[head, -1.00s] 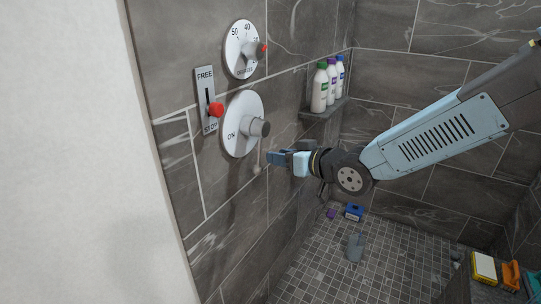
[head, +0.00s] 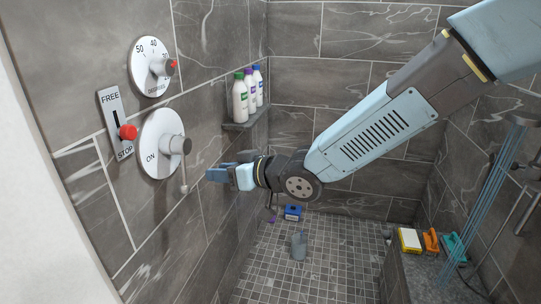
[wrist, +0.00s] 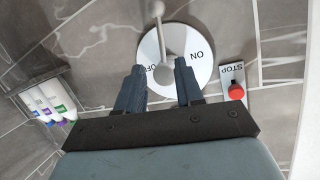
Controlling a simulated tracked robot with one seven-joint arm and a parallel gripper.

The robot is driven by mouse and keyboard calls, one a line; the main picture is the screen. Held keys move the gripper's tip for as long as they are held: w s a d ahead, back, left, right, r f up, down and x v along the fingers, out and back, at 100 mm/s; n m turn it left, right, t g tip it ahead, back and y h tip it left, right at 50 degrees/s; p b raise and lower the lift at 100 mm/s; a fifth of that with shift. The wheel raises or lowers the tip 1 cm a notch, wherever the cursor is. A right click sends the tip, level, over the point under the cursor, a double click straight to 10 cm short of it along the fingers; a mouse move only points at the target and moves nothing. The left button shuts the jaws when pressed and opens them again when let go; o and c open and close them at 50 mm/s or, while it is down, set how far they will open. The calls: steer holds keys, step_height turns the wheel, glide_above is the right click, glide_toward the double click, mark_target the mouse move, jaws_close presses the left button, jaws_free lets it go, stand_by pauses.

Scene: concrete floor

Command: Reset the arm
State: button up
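My gripper (head: 217,173) is in front of the tiled left wall in the head view, to the right of and slightly below the round ON dial (head: 155,147). In the wrist view my gripper (wrist: 160,72) shows two dark blue fingers spread apart, with nothing between them. The dial plate (wrist: 197,45) and its grey lever (wrist: 158,40) lie beyond the fingertips, and a finger covers part of the lettering. In the head view the lever (head: 184,178) hangs down from the dial's knob, apart from my gripper. My arm reaches in from the upper right.
A temperature dial (head: 148,68) and a FREE/STOP slider with a red knob (head: 128,132) are on the same wall. Bottles (head: 240,98) stand on a corner shelf (head: 243,121). A blue box (head: 292,212) and grey cup (head: 299,246) are on the floor. A bench (head: 425,270) holds sponges and brushes at right.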

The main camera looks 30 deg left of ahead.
steer(key=shift+w, duration=0.1)
steer(key=w+d+r+m+t+h, duration=0.1)
steer(key=w+d+m+t+h, duration=0.25)
steer(key=w+d, duration=0.65)
steer(key=w+d+r+m+t+h, duration=0.15)
steer(key=w+d+t+h, duration=0.35)
steer(key=d, duration=0.9)
steer(key=d+r+m+h, duration=0.3)
steer(key=d+m+h, duration=0.1)
steer(key=d, duration=1.3)
steer(key=s+d+r+m+g+h, duration=0.2)
steer(key=s+d+m, duration=0.4)
steer(key=s+d, duration=1)
steer(key=shift+s+d+m+g, duration=0.15)
steer(key=shift+d+m+g, duration=0.35)
steer(key=shift+d, duration=0.6)
steer(key=shift+a, duration=0.1)
